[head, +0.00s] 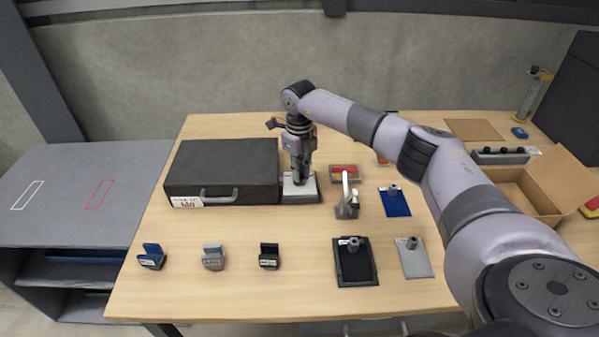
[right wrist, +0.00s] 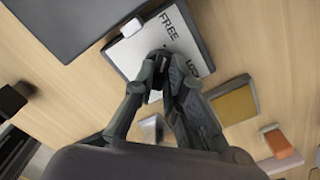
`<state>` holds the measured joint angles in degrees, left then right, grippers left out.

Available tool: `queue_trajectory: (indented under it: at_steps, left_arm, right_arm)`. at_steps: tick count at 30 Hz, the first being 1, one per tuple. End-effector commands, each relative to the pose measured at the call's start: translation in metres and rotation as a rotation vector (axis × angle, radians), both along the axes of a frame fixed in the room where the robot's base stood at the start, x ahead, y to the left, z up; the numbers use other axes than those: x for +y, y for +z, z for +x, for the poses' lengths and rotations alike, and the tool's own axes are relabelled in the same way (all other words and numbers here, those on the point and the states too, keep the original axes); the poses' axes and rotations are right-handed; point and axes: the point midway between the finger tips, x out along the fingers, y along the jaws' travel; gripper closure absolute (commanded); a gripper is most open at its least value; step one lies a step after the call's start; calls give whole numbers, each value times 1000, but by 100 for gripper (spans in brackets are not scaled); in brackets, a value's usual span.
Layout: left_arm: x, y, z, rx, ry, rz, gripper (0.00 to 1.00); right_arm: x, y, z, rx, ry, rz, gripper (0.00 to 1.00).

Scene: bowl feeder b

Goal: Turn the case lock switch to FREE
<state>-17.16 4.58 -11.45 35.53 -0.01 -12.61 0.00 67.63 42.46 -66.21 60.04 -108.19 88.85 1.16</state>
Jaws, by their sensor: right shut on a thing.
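The black case (head: 222,168) lies closed on the table at the left, with a grey handle and a white label at its front. Right beside it is the lock switch plate (head: 300,196), light with a dark edge. In the right wrist view the plate (right wrist: 128,58) bears the word FREE and a second word partly hidden by the fingers. My right gripper (head: 299,180) points down over the plate. In the right wrist view the gripper (right wrist: 162,82) is shut on the dark switch knob (right wrist: 156,58), mostly covered by the fingers. My left gripper is not in view.
A tray with red and yellow blocks (head: 344,173) and a silver upright fixture (head: 347,197) stand right of the plate. Blue (head: 396,203), black (head: 354,265) and grey (head: 415,258) plates lie further right. Several small holders (head: 213,257) line the front. An open cardboard box (head: 540,190) stands at right.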

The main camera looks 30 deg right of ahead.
Motion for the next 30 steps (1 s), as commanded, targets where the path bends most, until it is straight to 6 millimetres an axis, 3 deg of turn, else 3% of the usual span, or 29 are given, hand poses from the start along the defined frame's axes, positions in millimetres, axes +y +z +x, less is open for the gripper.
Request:
queue_trajectory:
  at_steps: [16, 17, 18, 25, 30]
  left_arm:
    - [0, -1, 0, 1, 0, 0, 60]
    - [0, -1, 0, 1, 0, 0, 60]
    - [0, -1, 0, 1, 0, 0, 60]
    - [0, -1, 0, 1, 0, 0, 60]
    - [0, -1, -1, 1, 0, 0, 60]
  right_arm:
    - [0, 1, 1, -3, 22, 0, 100]
    - [0, 1, 1, -3, 22, 0, 86]
    - [0, 1, 1, -3, 22, 0, 84]
    - [0, 1, 0, -2, 21, 0, 68]
    - [0, 0, 0, -1, 20, 0, 68]
